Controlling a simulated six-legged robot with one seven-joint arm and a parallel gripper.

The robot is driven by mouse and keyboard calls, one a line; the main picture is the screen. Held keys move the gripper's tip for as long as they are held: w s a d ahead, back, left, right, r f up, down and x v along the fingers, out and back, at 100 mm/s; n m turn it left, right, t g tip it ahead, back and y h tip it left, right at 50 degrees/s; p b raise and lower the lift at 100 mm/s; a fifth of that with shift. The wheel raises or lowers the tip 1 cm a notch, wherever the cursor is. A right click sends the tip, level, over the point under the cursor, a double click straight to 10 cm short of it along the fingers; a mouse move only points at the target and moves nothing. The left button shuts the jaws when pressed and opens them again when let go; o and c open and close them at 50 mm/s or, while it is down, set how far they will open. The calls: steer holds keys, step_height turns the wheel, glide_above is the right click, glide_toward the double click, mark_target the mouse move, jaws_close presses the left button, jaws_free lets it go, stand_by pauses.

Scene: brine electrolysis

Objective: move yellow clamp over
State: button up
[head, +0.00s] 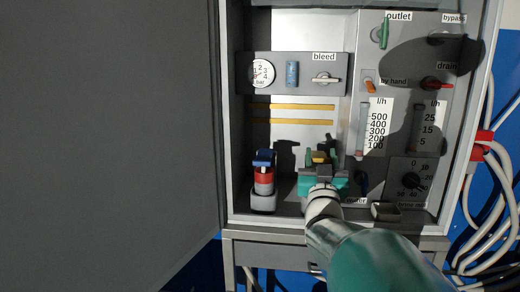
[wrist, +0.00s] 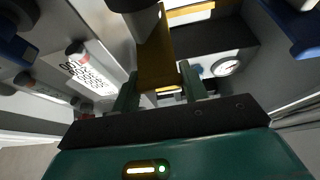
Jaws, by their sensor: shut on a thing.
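The yellow clamp (head: 320,157) is between the fingers of my gripper (head: 320,163) in the head view, low in the open cabinet. In the wrist view the clamp (wrist: 156,62) is an ochre, flat-sided piece. It rises from between the two green fingers of my gripper (wrist: 160,88). The gripper is shut on it. A dark round part (wrist: 132,5) touches or overlaps the clamp's upper end in the wrist view; I cannot tell which. My gripper hides the clamp's lower part in the head view.
The bleed panel (head: 300,85) is above. Flow meters (head: 375,128) and knobs are on the right. The grey door (head: 110,140) stands open at left. White hoses (head: 490,190) hang outside.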

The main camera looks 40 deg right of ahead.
steer(key=shift+f, duration=0.6)
steer(key=o, duration=1.4)
steer(key=shift+s+a, duration=0.1)
